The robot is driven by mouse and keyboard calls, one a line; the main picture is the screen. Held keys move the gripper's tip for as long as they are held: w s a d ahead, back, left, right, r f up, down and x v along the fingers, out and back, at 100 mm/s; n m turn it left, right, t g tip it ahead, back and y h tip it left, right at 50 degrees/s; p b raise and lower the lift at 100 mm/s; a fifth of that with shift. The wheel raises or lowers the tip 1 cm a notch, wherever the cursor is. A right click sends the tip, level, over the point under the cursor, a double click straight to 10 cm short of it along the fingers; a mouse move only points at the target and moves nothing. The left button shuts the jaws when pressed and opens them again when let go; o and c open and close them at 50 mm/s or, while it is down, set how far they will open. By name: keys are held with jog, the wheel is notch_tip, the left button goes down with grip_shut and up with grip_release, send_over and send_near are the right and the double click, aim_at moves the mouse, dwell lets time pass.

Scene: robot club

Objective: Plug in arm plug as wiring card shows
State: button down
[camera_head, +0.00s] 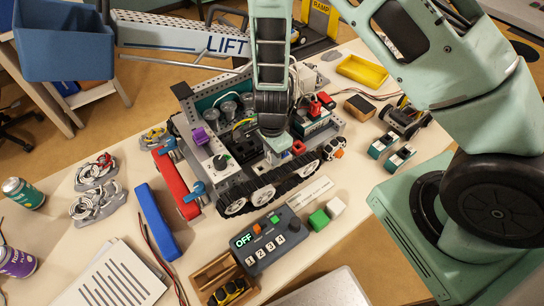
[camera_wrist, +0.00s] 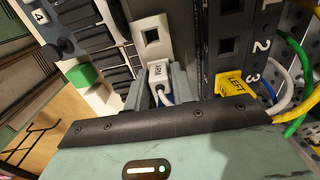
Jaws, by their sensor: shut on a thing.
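In the wrist view my gripper (camera_wrist: 158,84) is shut on a white plug (camera_wrist: 160,71) marked ARM, with white and blue wires trailing from it. Just beyond its tip is a white plate (camera_wrist: 149,49) with a dark square socket, which looks empty. To the right, a dark module (camera_wrist: 210,45) has square ports numbered 2 and 3. A yellow plug (camera_wrist: 236,86) marked LEFT sits by number 3. In the head view my gripper (camera_head: 276,147) is low over the tracked robot (camera_head: 215,170); its fingertips are mostly hidden. I cannot pick out the wiring card for certain.
A control box (camera_head: 268,241) with an OFF display stands in front of the tracks. Green and white cables (camera_wrist: 292,90) loop close on the right in the wrist view. A blue bin (camera_head: 65,42) is at the far left.

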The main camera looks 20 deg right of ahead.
jog(key=shift+r, duration=0.2)
jog(key=shift+r+p, duration=1.85)
jog(key=shift+p, duration=0.1)
jog(key=c, duration=2.1)
grip_release()
grip_shut()
jog(key=shift+s+f, duration=0.1)
